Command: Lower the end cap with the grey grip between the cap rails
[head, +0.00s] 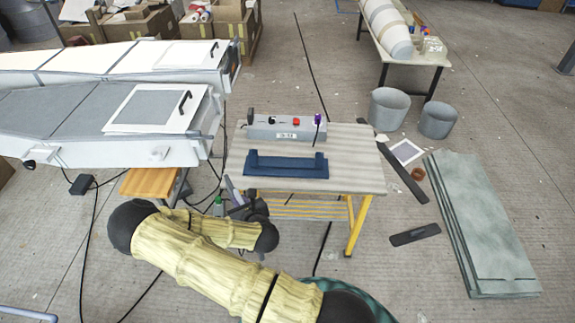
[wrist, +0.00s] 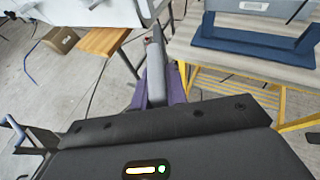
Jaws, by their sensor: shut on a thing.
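My gripper (head: 236,194) is in front of the left front corner of the table, apart from the blue cap rails. In the wrist view its purple fingers (wrist: 157,92) are shut on a narrow grey piece (wrist: 155,66), which looks like the grey grip of the end cap. The rest of the end cap cannot be made out clearly. The dark blue cap rails (head: 286,168) stand on the table, with a raised piece at each end and nothing visible between them. They also show at the upper right of the wrist view (wrist: 254,46).
The light table (head: 350,176) has yellow legs. A grey control box (head: 284,130) with buttons stands behind the rails. Large white moulds (head: 60,118) lie to the left, beside a small wooden stool (head: 152,183). Cables run over the floor. The table's right part is clear.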

